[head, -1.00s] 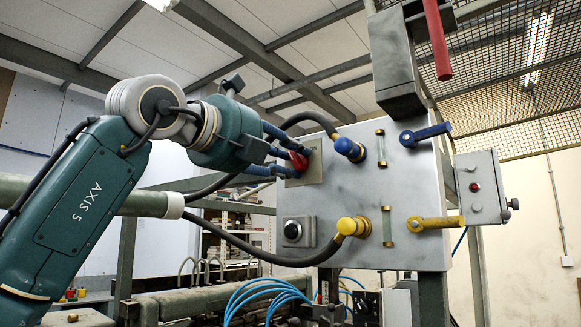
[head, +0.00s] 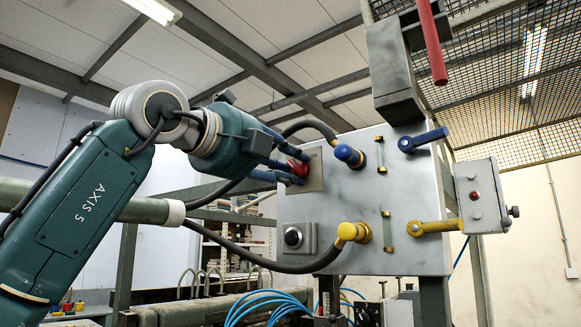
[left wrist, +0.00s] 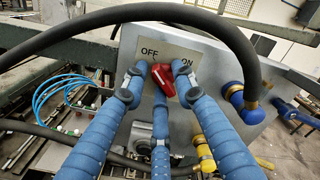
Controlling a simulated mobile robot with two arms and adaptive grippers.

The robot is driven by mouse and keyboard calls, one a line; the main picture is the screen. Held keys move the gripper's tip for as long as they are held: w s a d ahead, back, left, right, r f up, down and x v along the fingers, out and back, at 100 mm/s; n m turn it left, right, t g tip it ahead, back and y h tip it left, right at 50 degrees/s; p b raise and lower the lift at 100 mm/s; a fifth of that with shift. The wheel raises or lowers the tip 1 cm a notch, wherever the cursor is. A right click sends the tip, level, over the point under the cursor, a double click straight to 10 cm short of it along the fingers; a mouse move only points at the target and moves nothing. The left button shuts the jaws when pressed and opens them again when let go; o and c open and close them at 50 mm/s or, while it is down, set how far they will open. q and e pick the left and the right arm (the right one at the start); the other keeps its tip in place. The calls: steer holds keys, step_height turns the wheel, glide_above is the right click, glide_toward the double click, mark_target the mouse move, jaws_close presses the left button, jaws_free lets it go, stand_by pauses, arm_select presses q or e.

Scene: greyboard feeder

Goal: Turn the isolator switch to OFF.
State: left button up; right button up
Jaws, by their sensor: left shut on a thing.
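The isolator switch is a red knob (head: 298,168) on a beige plate (head: 315,170) at the upper left of the grey panel. In the left wrist view the knob (left wrist: 163,79) is below the plate's words, OFF on the left and ON on the right. Its upper end leans left, nearer OFF than ON. My left gripper (head: 287,167) has blue fingers closed around the knob. In the left wrist view its fingers (left wrist: 160,88) sit left, right and below the knob, partly hiding it. My right gripper is not in view.
A black hose ends at a blue fitting (head: 349,156) beside the switch; another ends at a yellow fitting (head: 354,232) below. Blue (head: 423,139) and yellow (head: 434,227) lever handles are on the panel's right. A black round button (head: 293,237) is below the switch.

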arm_select(q)
steer(key=o, duration=0.9)
steer(key=shift+a, duration=0.1)
steer(key=shift+w+a, duration=0.1)
steer(key=v, duration=1.2)
